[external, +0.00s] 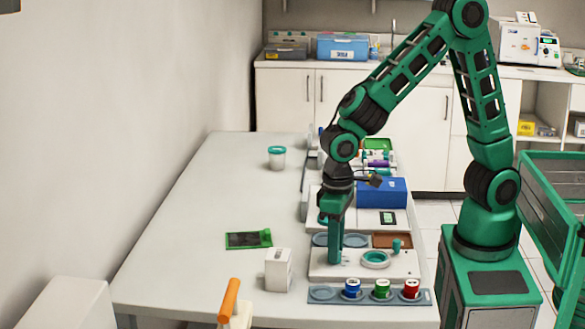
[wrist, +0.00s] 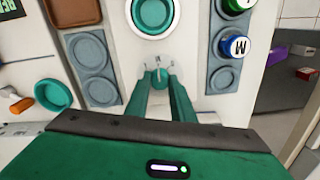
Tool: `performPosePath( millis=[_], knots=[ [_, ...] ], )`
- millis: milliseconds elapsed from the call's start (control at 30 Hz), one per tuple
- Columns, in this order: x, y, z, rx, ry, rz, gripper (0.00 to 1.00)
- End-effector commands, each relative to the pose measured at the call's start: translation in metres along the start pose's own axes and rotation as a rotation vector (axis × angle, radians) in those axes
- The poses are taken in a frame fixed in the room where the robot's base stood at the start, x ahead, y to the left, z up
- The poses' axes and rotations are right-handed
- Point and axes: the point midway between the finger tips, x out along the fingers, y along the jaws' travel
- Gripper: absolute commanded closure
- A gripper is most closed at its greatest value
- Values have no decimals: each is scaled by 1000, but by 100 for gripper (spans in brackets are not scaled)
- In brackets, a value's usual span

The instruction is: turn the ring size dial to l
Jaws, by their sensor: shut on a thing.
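A small teal dial (wrist: 160,73) with a pale pointer-like mark sits on the white unit (external: 345,272). Small markings surround it, too small to read, so I cannot tell its setting. My gripper (wrist: 160,84) has its two teal fingers on either side of the dial, shut on it. In the external view my gripper (external: 335,258) points straight down at the left part of the white unit, and its fingers hide the dial there. A round teal ring-shaped cup (external: 375,259) sits on the unit beside my gripper; it also shows in the wrist view (wrist: 153,13).
A grey tray (external: 322,294) holds blue (external: 352,288), green (external: 381,289) and red (external: 411,289) capped pieces; the blue cap reads M in the wrist view. A teal knob (external: 397,246) stands nearby. A white box (external: 278,270) is left. The table's left side is largely clear.

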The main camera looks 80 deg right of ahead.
Motion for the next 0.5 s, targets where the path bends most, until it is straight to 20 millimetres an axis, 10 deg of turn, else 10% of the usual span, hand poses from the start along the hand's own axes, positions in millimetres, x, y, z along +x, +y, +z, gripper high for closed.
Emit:
performPosePath(
  millis=[500],
  knots=[
    [0,0,-1,-322,2,0,100]
  ],
)
